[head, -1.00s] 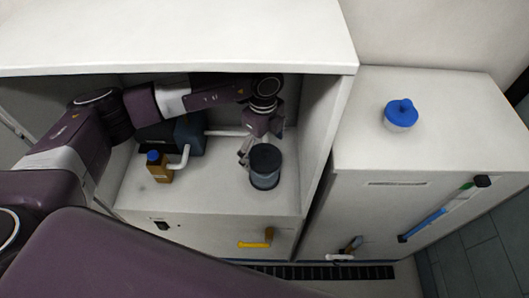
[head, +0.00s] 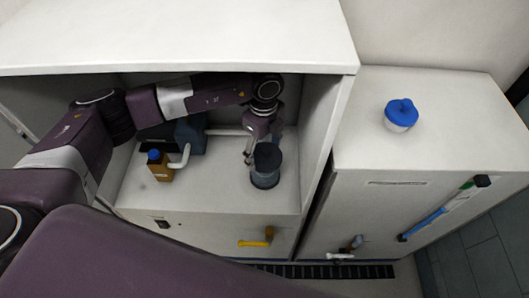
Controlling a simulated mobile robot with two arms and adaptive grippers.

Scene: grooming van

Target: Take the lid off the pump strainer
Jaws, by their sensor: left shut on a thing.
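The pump strainer (head: 265,181) is a grey, see-through cylinder standing upright in the open compartment. Its dark round lid (head: 267,155) sits on top. My left gripper (head: 262,149) reaches in from behind the strainer and is shut on the lid, with one finger showing at the lid's left side. The other finger is partly hidden behind the lid. I see no clear gap between lid and body. My right gripper is not in view.
Left of the strainer are the dark pump (head: 190,134) with white pipes and a brown bottle with a blue cap (head: 160,168). The compartment's right wall (head: 321,150) is close. A blue-lidded container (head: 401,117) stands on the right cabinet. A yellow handle (head: 256,241) is below.

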